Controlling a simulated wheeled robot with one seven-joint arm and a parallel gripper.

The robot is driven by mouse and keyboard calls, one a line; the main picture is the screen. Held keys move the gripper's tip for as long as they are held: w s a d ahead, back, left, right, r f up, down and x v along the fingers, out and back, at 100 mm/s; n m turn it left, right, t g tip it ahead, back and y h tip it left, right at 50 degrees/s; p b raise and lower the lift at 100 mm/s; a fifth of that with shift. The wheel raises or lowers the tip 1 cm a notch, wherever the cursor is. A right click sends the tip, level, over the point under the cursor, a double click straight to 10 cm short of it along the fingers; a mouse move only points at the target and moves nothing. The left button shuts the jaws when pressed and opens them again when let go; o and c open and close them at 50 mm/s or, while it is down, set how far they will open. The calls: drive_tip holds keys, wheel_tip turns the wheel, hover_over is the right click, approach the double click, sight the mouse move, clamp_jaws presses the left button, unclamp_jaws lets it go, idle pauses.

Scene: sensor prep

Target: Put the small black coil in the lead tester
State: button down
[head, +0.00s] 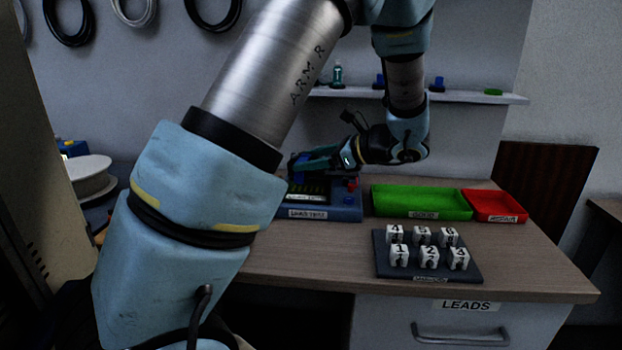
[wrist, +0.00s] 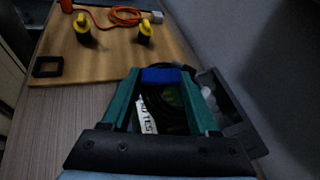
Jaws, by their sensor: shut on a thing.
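My gripper (head: 303,164) is shut at the back of the bench, behind and above the lead tester (head: 347,211), a blue box with a dark panel and a front label. In the wrist view its teal fingers (wrist: 160,78) close on a blue block that seems to belong to the small black coil (wrist: 162,98). Dark loops of the coil hang between the fingers. A grey tray (wrist: 238,122) with a "TO TEST" label lies below the fingers, partly hidden by them. My arm covers much of the bench's left side in the head view.
A green tray (head: 420,202) and a red tray (head: 495,206) stand right of the tester. Numbered white blocks sit on a dark board (head: 430,270) in front. A wooden board (wrist: 100,62) carries yellow-black parts and an orange cable (wrist: 122,17). A shelf (head: 465,97) runs behind.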

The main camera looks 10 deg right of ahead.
sight(317, 176)
drive_tip(key=shift+f, duration=2.2)
drive_tip(key=shift+f, duration=0.15)
drive_tip(key=shift+c, duration=0.7)
unclamp_jaws()
drive_tip(key=b+v, duration=0.1)
drive_tip(key=v, duration=1.1)
drive_tip(key=shift+b, duration=0.35)
drive_tip(key=shift+d, duration=0.1)
